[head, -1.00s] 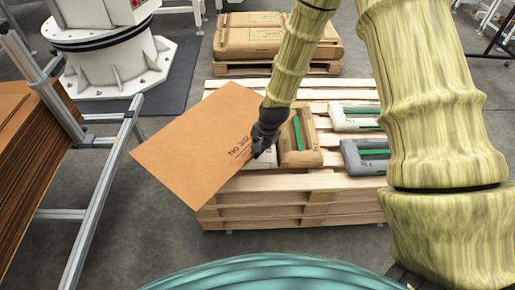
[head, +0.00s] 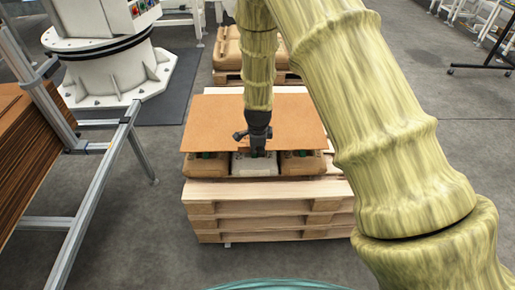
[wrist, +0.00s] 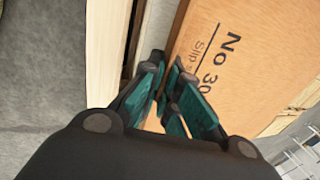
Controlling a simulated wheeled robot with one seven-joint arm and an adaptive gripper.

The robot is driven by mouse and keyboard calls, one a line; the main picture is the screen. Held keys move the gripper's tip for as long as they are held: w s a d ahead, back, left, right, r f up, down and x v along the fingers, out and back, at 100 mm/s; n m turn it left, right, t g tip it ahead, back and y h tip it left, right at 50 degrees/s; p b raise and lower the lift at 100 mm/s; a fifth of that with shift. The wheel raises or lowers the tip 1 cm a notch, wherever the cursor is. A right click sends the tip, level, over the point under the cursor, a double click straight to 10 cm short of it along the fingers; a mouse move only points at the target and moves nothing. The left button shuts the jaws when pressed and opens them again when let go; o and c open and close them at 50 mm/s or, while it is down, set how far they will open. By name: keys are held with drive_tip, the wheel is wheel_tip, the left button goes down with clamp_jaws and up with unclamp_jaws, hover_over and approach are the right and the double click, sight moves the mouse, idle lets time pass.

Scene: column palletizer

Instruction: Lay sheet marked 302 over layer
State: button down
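The brown cardboard sheet (head: 215,118) lies flat across the top of the layer on the pallet, covering most of it. Whether it rests fully on the layer is hard to tell. Its printing, "No 30" with the last digit hidden, shows in the wrist view (wrist: 235,60). The layer's front row shows below the sheet: a tan package (head: 203,168), a white one (head: 242,165) and another tan one (head: 303,165). My gripper (head: 257,152) is at the middle of the sheet's front edge. In the wrist view its teal fingers (wrist: 178,95) are closed around that edge.
The wooden pallet stack (head: 270,190) carries the layer. A pile of brown sheets (head: 30,140) stands at the left behind a grey metal frame (head: 105,175). A white machine base (head: 105,70) and another loaded pallet (head: 228,75) are farther back.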

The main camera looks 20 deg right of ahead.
drive_tip(key=shift+f+b, duration=1.85)
drive_tip(key=shift+f, duration=2.1)
drive_tip(key=shift+p, duration=0.4)
drive_tip(key=shift+f, duration=0.55)
drive_tip(key=c, duration=1.6)
unclamp_jaws()
drive_tip(key=shift+o, duration=0.2)
